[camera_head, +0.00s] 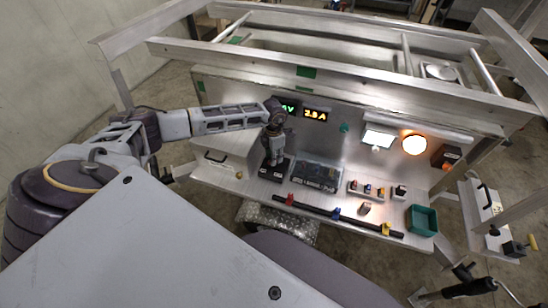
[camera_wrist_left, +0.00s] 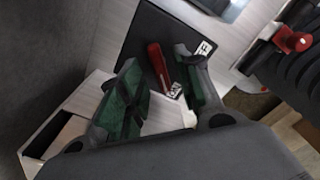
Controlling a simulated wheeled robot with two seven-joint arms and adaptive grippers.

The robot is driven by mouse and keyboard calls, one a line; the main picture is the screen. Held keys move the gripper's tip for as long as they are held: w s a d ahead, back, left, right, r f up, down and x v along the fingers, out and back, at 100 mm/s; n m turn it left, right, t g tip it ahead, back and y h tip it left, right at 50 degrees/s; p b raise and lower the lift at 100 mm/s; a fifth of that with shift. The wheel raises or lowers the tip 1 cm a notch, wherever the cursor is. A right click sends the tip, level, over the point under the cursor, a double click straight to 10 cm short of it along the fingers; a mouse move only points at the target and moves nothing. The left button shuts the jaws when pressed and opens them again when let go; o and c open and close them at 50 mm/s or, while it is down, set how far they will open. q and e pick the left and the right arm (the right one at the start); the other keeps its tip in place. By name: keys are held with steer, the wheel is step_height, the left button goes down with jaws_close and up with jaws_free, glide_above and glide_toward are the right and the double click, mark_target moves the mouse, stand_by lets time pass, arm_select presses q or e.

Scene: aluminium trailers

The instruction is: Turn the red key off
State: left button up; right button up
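The red key (camera_wrist_left: 158,66) shows in the left wrist view as a slim red handle on a dark plate (camera_wrist_left: 143,38), with small white labels beside it. My left gripper (camera_wrist_left: 157,60) is open, its two green-padded fingers on either side of the key. A gap shows between each pad and the key; whether either finger touches it I cannot tell. In the head view my left gripper (camera_head: 272,150) points down over the black panel (camera_head: 277,170) at the left of the workbench, and it hides the key there. My right gripper is not in view.
Right of the gripper are a clear-topped box (camera_head: 317,175), a row of small coloured switches (camera_head: 367,189) and a green tray (camera_head: 422,220). A dark bar (camera_head: 335,214) with coloured clips runs along the front edge. Lit displays (camera_head: 315,115) are on the back wall.

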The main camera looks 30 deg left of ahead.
arm_select(q)
steer(key=shift+f, duration=0.75)
jaws_close()
